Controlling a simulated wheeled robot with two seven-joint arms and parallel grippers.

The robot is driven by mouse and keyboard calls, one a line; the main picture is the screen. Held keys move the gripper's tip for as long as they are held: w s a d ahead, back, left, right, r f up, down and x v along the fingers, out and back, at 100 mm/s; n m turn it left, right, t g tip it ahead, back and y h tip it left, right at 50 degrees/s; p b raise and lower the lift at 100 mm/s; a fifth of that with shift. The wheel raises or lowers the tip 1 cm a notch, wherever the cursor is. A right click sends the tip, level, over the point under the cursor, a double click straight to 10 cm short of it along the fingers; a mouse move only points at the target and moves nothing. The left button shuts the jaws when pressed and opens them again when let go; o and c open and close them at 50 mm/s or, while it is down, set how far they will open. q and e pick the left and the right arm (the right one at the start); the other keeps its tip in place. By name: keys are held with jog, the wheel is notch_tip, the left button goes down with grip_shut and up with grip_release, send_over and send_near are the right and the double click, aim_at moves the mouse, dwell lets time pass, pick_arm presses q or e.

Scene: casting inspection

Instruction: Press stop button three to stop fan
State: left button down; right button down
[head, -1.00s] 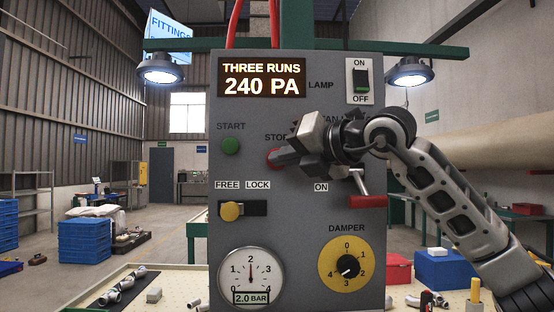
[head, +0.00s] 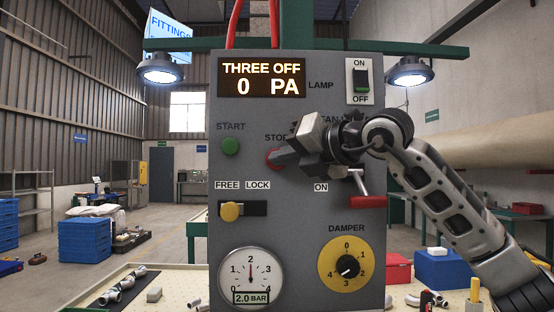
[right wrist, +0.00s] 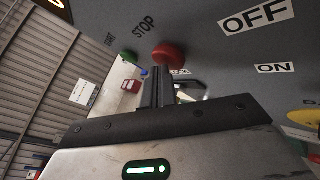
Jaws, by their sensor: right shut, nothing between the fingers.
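The grey control panel (head: 300,225) stands upright in front of me. Its red STOP button (head: 273,157) is partly hidden behind my right gripper (head: 282,158). The right gripper is shut and empty, with its fingertips at the button. In the right wrist view the red button (right wrist: 168,54) lies at the tips of the closed fingers (right wrist: 160,80); I cannot tell if they still touch it. The display (head: 262,78) reads "THREE OFF" and "0 PA". The green START button (head: 231,146) is left of the STOP button. My left gripper is not in view.
A red-handled lever (head: 367,201) sits below my right wrist. A yellow FREE/LOCK knob (head: 231,211), a pressure gauge (head: 250,276), a yellow damper dial (head: 346,265) and a lamp switch (head: 360,82) are on the panel. A blue box (head: 445,268) stands behind, to the right.

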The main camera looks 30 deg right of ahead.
jog(key=shift+w+d, duration=0.1)
dwell(0.5)
jog(key=shift+s+a+b, duration=0.4)
jog(key=shift+s+a, duration=0.05)
jog(key=shift+s, duration=0.25)
jog(key=s+a, duration=0.1)
jog(key=s+b, duration=0.1)
jog(key=s, duration=0.1)
jog(key=s+a, duration=0.1)
jog(key=shift+s+a, duration=0.15)
jog(key=shift+a, duration=0.15)
dwell(0.7)
